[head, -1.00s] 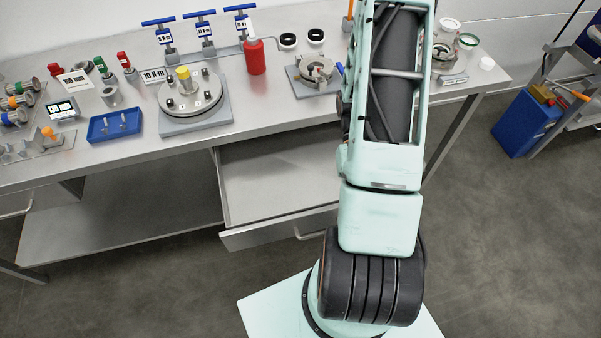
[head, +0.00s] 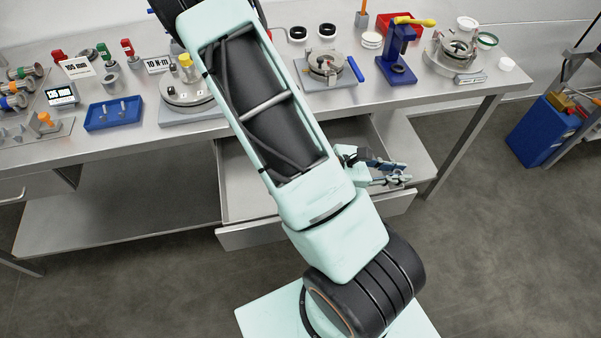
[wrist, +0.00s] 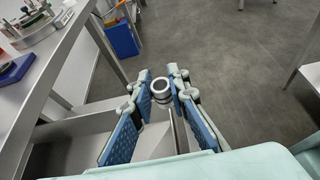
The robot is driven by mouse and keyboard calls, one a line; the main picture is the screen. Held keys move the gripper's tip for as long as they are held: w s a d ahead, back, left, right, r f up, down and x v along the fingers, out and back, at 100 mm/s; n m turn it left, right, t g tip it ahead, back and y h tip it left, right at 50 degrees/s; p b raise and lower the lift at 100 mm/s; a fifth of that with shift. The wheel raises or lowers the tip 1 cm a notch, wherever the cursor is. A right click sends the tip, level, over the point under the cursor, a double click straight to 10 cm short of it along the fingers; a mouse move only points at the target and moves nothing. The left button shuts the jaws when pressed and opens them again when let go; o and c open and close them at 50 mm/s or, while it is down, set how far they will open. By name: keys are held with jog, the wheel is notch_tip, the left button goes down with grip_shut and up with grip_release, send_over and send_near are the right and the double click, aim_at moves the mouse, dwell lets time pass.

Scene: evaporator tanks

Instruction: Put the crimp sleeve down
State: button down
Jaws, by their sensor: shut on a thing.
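The crimp sleeve (wrist: 161,88) is a small grey metal ring between the fingertips of my gripper (wrist: 160,84) in the wrist view. The blue-padded fingers are shut on it from both sides, and its round opening faces the camera. In the head view, my gripper (head: 390,175) is to the right of my arm, at the right end of the open drawer (head: 245,195) in front of the bench. The sleeve is too small to make out clearly there. The sleeve appears held clear of any surface.
The steel bench (head: 150,135) carries a blue tray (head: 113,113), a clamp fixture (head: 327,68), a blue press with a yellow handle (head: 397,55) and glass-ringed parts at the right. A blue bin (head: 530,125) stands on the floor at the right. The bench's front edge is partly bare.

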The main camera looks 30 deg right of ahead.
jog(key=shift+n+t, duration=0.3)
jog(key=w+a+f+b, duration=0.2)
jog(key=w+f+b, duration=0.1)
jog(key=b, duration=0.1)
jog(key=w+a+f+b, duration=0.2)
jog(key=w+a+b, duration=0.1)
jog(key=b, duration=0.2)
jog(key=w+a+f+b, duration=0.3)
jog(key=b, duration=0.2)
jog(key=shift+w+a+f, duration=0.2)
jog(key=shift+w+f, duration=0.1)
jog(key=shift+w, duration=0.1)
jog(key=shift+w+a+f+b, duration=0.3)
jog(key=shift+f+b, duration=0.05)
jog(key=shift+b, duration=0.05)
jog(key=shift+w+a+f+b, duration=0.2)
jog(key=shift+f+b, duration=0.1)
jog(key=shift+f, duration=0.1)
notch_tip(320, 180, down, 3)
jog(key=b, duration=0.3)
jog(key=shift+w, duration=0.15)
jog(key=shift+f, duration=0.15)
